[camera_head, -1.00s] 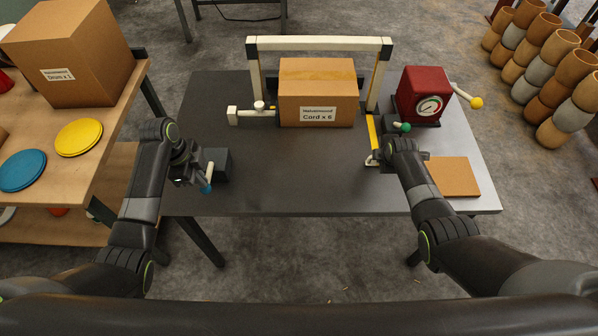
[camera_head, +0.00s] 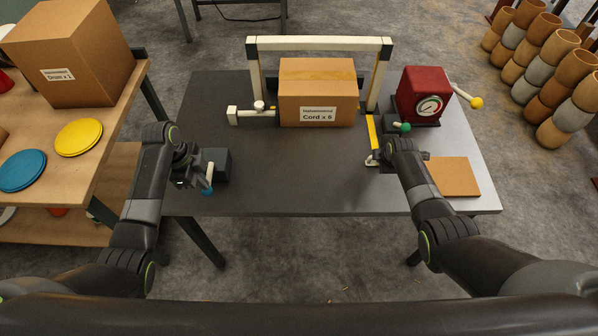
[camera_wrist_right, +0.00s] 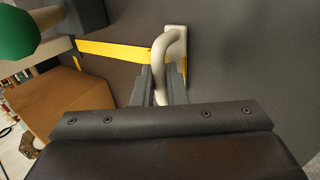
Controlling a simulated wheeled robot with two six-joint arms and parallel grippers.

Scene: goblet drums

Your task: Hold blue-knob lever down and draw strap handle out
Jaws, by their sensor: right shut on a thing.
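The blue-knob lever (camera_head: 209,175) has a white stick and a blue knob, and sits on a dark block (camera_head: 222,163) at the table's left. My left gripper (camera_head: 196,181) is right beside the lever, over the table's left edge; its fingers are too small and dark to judge. The white strap handle (camera_wrist_right: 172,45) is at the end of a yellow strap (camera_wrist_right: 117,50). My right gripper (camera_wrist_right: 160,86) is shut on the handle's bar. In the head view the yellow strap (camera_head: 372,132) runs back toward the frame, and my right wrist partly hides the handle (camera_head: 372,160).
A cardboard box (camera_head: 318,90) stands under a white frame (camera_head: 320,44). A green knob (camera_head: 404,127) is close to my right wrist. A red gauge box (camera_head: 422,95) and a brown board (camera_head: 453,177) are at the right. The table's middle front is clear.

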